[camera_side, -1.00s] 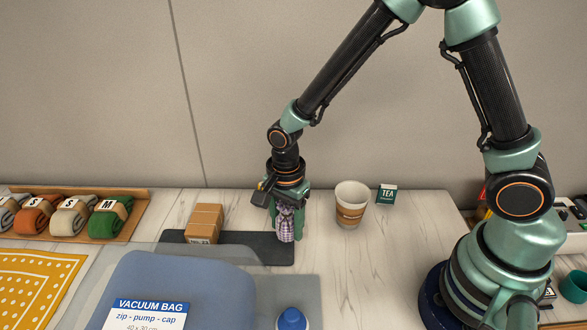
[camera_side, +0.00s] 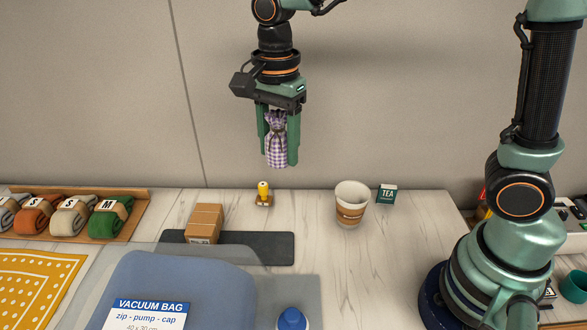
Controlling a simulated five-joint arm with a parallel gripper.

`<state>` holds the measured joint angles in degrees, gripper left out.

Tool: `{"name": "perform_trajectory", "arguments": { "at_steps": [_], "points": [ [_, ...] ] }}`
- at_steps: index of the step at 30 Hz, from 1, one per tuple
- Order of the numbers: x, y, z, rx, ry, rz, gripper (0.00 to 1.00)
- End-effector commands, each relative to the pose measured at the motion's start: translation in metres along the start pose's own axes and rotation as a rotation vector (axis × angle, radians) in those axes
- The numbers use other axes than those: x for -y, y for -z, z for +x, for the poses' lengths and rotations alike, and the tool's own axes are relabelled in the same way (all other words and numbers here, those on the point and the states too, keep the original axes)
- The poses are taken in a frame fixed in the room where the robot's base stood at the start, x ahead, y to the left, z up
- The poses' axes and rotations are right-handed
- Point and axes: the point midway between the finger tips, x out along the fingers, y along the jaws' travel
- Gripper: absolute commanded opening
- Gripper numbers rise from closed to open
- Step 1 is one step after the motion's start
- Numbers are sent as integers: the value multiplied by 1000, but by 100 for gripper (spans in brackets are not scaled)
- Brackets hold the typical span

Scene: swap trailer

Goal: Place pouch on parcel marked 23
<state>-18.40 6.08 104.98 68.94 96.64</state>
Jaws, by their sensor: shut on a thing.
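The pouch (camera_side: 276,145) is a small purple-and-white checked bag, gathered at its neck. My gripper (camera_side: 278,150) is shut on it, with green fingers on either side, and holds it upright well above the table. A brown cardboard parcel (camera_side: 204,223) sits on the dark mat (camera_side: 262,246), below and to the left of the pouch. A label shows low on its front face, but its number is too small to read.
A small yellow-topped object (camera_side: 263,192) stands behind the mat, below my gripper. A paper cup (camera_side: 350,204) and a TEA box (camera_side: 387,194) stand to the right. Rolled garments (camera_side: 110,218) lie in a tray at left. A vacuum bag (camera_side: 190,285) lies in front.

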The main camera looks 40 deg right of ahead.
Motion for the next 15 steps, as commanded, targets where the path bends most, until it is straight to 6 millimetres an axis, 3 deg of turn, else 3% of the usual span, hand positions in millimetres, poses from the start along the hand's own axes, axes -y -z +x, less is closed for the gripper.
{"name": "perform_trajectory", "arguments": {
  "at_steps": [15],
  "points": [
    [96,-59,-34,0,-1,-94,2]
  ]
}}
